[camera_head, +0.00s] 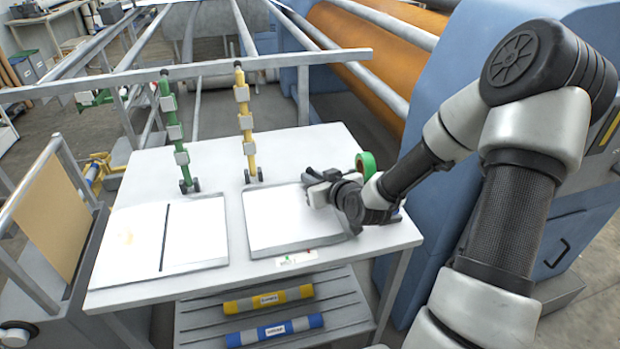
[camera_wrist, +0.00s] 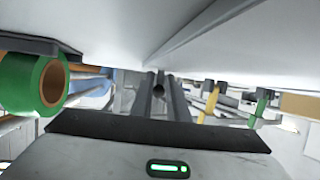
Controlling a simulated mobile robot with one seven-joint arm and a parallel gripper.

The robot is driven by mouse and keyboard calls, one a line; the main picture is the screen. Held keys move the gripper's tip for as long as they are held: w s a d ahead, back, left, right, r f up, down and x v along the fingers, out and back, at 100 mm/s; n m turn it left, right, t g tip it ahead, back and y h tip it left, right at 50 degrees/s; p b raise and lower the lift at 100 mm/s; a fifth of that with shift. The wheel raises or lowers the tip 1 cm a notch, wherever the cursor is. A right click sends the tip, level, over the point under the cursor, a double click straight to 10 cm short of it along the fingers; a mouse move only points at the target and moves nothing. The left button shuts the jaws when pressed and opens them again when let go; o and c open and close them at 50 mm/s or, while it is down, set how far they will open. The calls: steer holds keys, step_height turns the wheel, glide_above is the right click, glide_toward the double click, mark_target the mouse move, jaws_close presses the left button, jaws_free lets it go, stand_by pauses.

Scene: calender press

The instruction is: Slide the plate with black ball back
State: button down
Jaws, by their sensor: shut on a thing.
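A white plate (camera_head: 280,228) with grey edges lies on the right half of the white table. My gripper (camera_head: 316,184) is at this plate's far right part, low over it. In the wrist view, a small dark round end, which looks like the black ball (camera_wrist: 158,88), sits between the two fingers of my gripper (camera_wrist: 159,95). The gripper is shut on it. In the head view the ball is hidden by the gripper and wrist. A second white plate (camera_head: 195,235) with a dark slit lies to the left, apart from the gripper.
A green post (camera_head: 173,130) and a yellow post (camera_head: 246,130) stand behind the plates. A green tape roll (camera_head: 365,165) is right beside my wrist. The blue press housing (camera_head: 430,95) stands close to the right. A grey rail (camera_head: 200,72) crosses behind the table.

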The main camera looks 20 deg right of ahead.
steer(key=shift+w+d+r, duration=0.1)
steer(key=shift+d, duration=0.1)
steer(key=c, duration=1.6)
jaws_free()
steer(key=shift+c, duration=0.2)
